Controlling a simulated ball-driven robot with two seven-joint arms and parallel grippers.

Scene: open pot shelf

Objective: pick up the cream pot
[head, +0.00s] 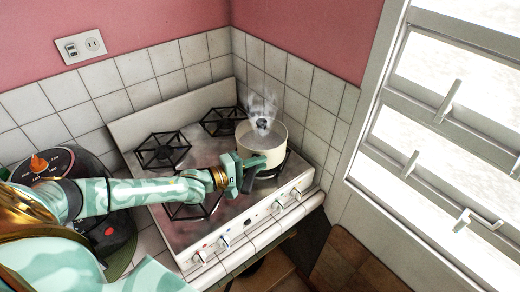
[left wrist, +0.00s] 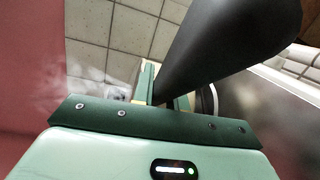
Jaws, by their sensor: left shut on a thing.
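The cream pot (head: 273,150) stands upright at the front right burner of the stove, with pale liquid inside and steam rising from it. My left gripper (head: 250,178) is at the near side of the pot. In the left wrist view, the green fingers of this gripper (left wrist: 164,95) are shut on the pot's dark handle (left wrist: 225,45). The handle is mostly hidden by the gripper in the head view. I cannot tell whether the pot's base touches the burner. My right gripper is not in view.
The white stove (head: 215,215) has several free black burners (head: 162,150) and knobs along its front. Tiled walls (head: 297,75) stand close behind and right of the pot. A dark round appliance (head: 108,228) is at the left, and a window (head: 440,110) at the right.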

